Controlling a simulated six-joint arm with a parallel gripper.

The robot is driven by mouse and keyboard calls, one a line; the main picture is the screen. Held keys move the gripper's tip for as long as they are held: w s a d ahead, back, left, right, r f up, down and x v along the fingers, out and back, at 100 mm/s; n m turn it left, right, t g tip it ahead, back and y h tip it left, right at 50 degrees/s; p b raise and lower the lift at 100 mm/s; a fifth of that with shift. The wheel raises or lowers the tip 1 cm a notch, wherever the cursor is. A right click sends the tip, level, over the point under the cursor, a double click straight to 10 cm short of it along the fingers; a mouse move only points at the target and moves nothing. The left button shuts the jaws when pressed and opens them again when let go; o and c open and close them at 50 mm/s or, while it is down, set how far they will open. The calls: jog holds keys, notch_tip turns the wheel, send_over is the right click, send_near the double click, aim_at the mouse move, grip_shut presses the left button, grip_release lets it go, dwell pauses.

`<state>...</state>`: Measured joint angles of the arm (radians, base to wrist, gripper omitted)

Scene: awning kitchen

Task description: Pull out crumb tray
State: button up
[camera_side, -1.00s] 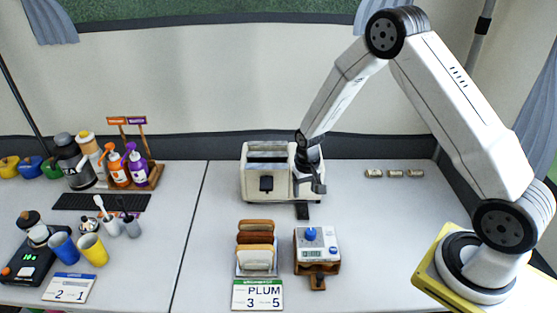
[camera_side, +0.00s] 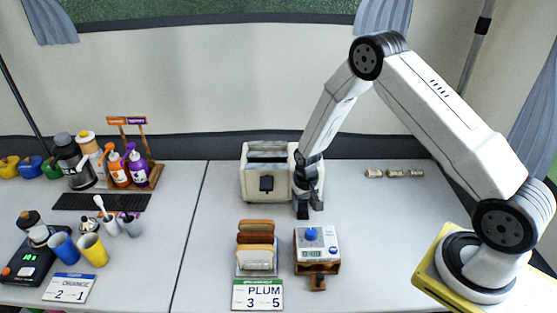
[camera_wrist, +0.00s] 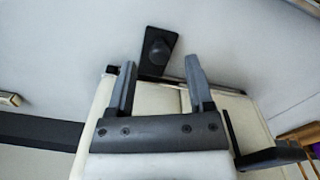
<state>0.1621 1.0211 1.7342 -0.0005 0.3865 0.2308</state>
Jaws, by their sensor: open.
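A cream toaster (camera_side: 262,187) stands at the back middle of the table, with a dark lever on its front. The crumb tray handle, a dark flat tab with a round knob (camera_wrist: 157,52), sticks out at the toaster's base in the wrist view. My gripper (camera_side: 310,213) points down beside the toaster's right front in the side view. In the wrist view my gripper (camera_wrist: 157,72) is open, its two dark fingers either side of the tab in the picture, the knob just beyond the tips. I cannot tell whether they touch. The side view mostly hides the tab behind the fingers.
A bread rack (camera_side: 257,262) and a wooden box with a blue dial (camera_side: 317,249) stand in front of the toaster. A PLUM sign (camera_side: 258,295) stands at the front. Small cylinders (camera_side: 394,173) lie to the right. The table between is clear.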

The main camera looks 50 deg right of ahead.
jog(key=shift+f, duration=1)
grip_shut()
dwell(0.9)
